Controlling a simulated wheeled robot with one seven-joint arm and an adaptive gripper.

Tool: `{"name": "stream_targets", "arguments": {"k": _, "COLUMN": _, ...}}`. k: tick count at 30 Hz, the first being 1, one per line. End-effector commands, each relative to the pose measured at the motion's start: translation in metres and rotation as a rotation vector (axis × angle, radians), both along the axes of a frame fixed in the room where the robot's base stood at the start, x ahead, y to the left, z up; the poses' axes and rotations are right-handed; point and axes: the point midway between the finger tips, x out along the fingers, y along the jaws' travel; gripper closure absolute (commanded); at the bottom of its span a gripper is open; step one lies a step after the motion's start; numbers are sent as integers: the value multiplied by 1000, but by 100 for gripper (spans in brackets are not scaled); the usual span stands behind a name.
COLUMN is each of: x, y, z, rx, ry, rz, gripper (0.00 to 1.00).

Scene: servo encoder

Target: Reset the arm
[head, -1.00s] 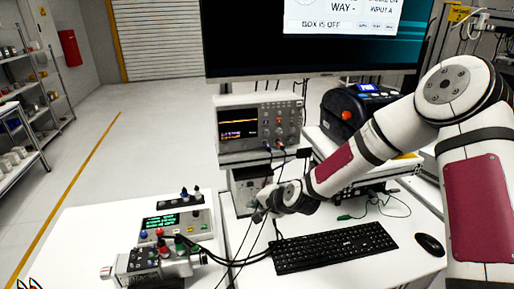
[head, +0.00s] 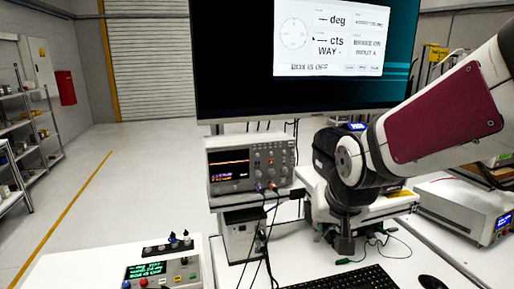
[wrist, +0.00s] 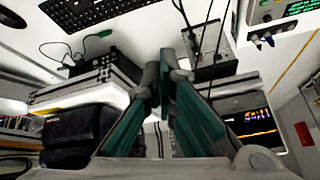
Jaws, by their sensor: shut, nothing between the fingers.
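My gripper (head: 345,245) points down above the white bench in the head view, behind the keyboard and in front of the equipment stand. It is shut and empty. In the wrist view the two teal-padded fingers (wrist: 167,65) come together at the top, with nothing held between them. My arm comes in from the right and bends down at the wrist.
An oscilloscope (head: 252,162) sits on a grey box (head: 240,237), left of my gripper. A large monitor (head: 240,70) stands behind. The keyboard (head: 345,279) and mouse (head: 432,283) lie in front. A bench meter (head: 160,272) is lower left. Cables hang nearby.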

Motion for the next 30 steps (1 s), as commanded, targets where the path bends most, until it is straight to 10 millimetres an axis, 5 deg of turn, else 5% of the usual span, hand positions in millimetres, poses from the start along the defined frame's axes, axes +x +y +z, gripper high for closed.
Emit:
{"name": "stream_targets", "arguments": {"k": 6, "x": -65, "y": -30, "z": 40, "rx": -74, "ry": -1, "rz": 16, "gripper": 100}}
{"name": "stream_targets", "arguments": {"k": 15, "x": -150, "y": -54, "z": 60, "rx": -93, "ry": 18, "rz": 50, "gripper": 100}}
{"name": "stream_targets", "arguments": {"k": 21, "x": -174, "y": -59, "z": 60, "rx": -89, "ry": 26, "rz": 66, "gripper": 100}}
{"name": "stream_targets", "arguments": {"k": 30, "x": -175, "y": -59, "z": 60, "rx": -89, "ry": 28, "rz": 68, "gripper": 100}}
